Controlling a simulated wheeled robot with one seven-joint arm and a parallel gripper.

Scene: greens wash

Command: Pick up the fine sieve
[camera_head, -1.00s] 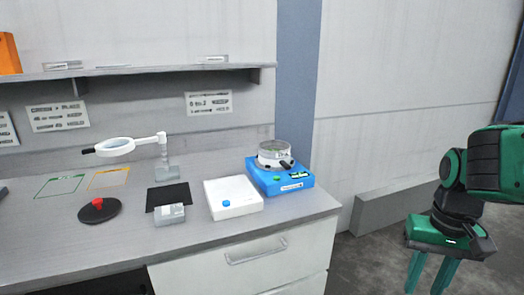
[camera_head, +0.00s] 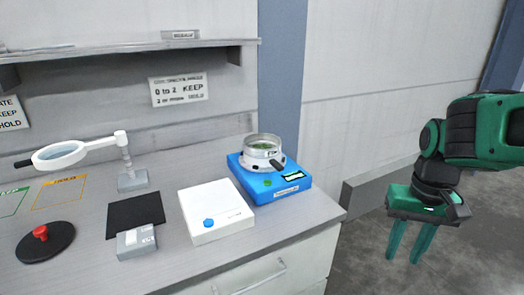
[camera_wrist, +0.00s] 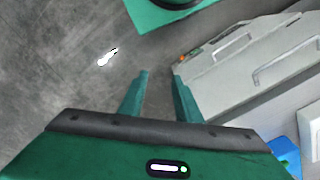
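A round metal sieve (camera_head: 263,146) with green bits inside sits on top of the blue machine (camera_head: 270,182) at the right end of the bench. It stands on a similar silvery part, and I cannot tell where one ends and the other begins. My gripper (camera_head: 404,258) hangs fingers down to the right of the bench, over the floor and well apart from the sieve. Its two green fingers are spread with nothing between them, also in the wrist view (camera_wrist: 157,75). The sieve does not show in the wrist view.
A white box (camera_head: 215,212) with a blue knob stands left of the blue machine. A black mat (camera_head: 135,212), a small grey block (camera_head: 136,243), a magnifier (camera_head: 60,154) and a black disc with a red knob (camera_head: 45,243) lie further left. A shelf (camera_head: 130,50) runs above.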

